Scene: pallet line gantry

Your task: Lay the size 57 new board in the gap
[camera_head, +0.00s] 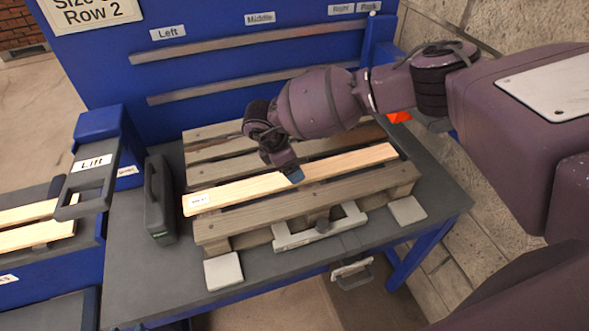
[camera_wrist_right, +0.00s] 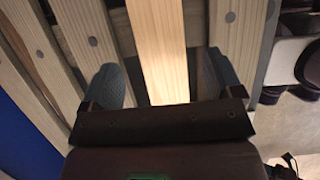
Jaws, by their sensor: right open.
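The new board (camera_head: 240,188) is pale and clean, with a small label near its left end too small to read. It lies lengthwise across the weathered pallet (camera_head: 335,200), between older slats; I cannot tell whether it is fully down in the gap. My right gripper (camera_head: 292,176) is above the board's middle. In the right wrist view, the open fingers (camera_wrist_right: 160,85) stand on either side of the new board (camera_wrist_right: 157,40), with visible space beside it. A darker strip shows between the board and the slat (camera_wrist_right: 233,40) on the right. My left gripper is not in view.
A dark case (camera_head: 160,200) stands left of the pallet on the grey table (camera_head: 150,285). A pale tool or bracket (camera_head: 290,238) lies along the pallet's front. A blue "Lift" unit (camera_head: 100,150) is at left; a blue rack panel (camera_head: 220,75) rises behind.

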